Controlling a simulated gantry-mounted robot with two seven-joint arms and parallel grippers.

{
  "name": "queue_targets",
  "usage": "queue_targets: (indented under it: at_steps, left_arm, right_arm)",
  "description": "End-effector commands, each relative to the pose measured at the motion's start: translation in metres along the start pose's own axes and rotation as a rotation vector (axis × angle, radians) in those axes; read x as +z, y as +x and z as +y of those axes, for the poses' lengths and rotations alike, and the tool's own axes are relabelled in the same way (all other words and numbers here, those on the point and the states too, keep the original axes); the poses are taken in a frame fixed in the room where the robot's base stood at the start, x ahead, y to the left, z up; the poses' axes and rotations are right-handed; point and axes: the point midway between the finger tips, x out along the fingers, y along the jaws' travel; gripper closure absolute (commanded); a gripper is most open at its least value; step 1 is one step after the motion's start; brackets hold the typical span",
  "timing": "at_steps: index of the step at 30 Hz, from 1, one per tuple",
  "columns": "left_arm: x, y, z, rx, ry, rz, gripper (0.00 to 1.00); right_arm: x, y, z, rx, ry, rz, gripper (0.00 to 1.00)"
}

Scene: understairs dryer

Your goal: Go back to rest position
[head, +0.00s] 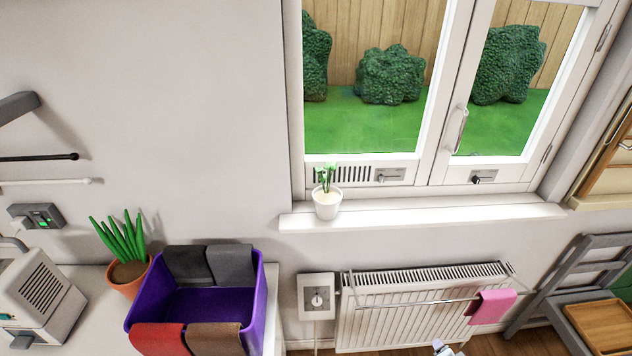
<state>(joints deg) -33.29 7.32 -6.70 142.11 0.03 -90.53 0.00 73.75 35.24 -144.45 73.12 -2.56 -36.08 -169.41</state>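Neither of my grippers shows clearly in the head view. A small pale piece with bluish parts (444,349) just enters at the bottom edge, right of the middle. It is cut off, and I cannot tell what it is. No gripper is seen touching the things in view.
A purple bin (255,308) with grey, red and brown cloths over its rims stands on a white surface, beside a potted plant (127,270) and a toaster-like appliance (40,295). A radiator (385,325) carries a pink cloth (492,306). A grey chair (560,290) stands right.

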Motion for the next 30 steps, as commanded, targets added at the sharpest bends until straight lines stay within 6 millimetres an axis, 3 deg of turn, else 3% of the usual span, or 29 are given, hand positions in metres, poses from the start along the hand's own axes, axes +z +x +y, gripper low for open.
queue_targets:
  at_steps: [1,8,12,15,18,20,23,27,28,30]
  left_arm:
    - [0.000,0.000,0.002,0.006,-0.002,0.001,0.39]
    - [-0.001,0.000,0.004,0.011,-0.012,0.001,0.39]
    - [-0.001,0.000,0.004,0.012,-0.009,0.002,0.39]
    - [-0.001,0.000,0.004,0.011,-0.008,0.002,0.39]
    - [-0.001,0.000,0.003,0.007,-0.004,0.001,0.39]
    - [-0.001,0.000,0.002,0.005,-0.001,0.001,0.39]
    - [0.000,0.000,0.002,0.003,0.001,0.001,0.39]
    - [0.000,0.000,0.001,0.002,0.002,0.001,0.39]
    - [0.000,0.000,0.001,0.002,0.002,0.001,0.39]
    - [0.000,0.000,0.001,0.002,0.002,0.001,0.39]
  right_arm:
    - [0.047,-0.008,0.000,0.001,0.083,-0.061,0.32]
    - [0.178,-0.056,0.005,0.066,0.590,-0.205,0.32]
    - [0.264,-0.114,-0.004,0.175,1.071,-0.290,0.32]
    - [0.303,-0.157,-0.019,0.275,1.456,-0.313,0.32]
    - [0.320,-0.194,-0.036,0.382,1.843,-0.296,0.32]
    - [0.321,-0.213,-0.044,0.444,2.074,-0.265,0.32]
    - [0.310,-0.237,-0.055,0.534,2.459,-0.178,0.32]
    - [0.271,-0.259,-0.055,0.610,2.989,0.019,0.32]
    - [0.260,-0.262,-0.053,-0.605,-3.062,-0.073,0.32]
    - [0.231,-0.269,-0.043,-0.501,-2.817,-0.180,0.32]
